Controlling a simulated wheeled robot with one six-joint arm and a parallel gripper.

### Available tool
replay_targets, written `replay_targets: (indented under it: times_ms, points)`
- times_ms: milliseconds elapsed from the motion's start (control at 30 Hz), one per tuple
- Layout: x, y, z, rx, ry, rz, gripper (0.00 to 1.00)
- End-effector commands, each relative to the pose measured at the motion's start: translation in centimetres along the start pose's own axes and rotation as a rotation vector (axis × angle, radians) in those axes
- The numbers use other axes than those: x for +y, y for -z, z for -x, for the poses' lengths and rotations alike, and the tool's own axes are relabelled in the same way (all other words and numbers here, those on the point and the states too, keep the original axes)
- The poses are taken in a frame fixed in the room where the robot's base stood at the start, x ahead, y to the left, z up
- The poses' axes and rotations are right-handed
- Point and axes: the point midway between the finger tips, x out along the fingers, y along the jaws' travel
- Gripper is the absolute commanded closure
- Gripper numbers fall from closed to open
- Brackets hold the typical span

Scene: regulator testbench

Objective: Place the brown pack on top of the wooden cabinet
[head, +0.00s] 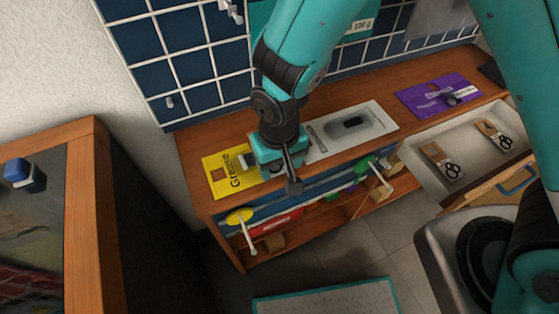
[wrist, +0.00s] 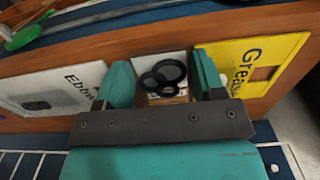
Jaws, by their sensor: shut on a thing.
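My gripper (wrist: 162,85) is shut on a small pack (wrist: 180,99) with dark rings on its face and a pale and brown backing. In the wrist view the pack sits between the two teal fingers. In the head view my gripper (head: 279,168) is over the front part of the long wooden cabinet (head: 207,150), between the yellow card and the white card, and hides most of the pack. I cannot tell whether the pack touches the wooden top.
A yellow card (head: 218,184), a white card (head: 374,118) and a purple card (head: 424,97) lie on the top. An open drawer (head: 412,177) at right holds brown packs (head: 433,153). Another wooden-framed unit (head: 83,230) stands at left.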

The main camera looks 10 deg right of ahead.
Motion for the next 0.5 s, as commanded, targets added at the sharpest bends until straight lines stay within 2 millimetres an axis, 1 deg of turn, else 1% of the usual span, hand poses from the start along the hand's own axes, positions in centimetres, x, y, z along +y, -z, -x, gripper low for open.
replay_targets:
  times_ms: [167,200,267,300,500]
  points:
    - [0.02,-0.01,-0.31,-0.001,0.0,0.0,0.6]
    - [0.02,0.0,-0.35,0.0,0.0,0.0,0.35]
    - [0.02,0.0,-0.26,0.0,0.0,0.0,0.21]
    - [0.02,0.0,-0.26,0.0,0.0,0.0,0.12]
    - [0.03,-0.01,-0.26,-0.001,0.0,-0.001,0.12]
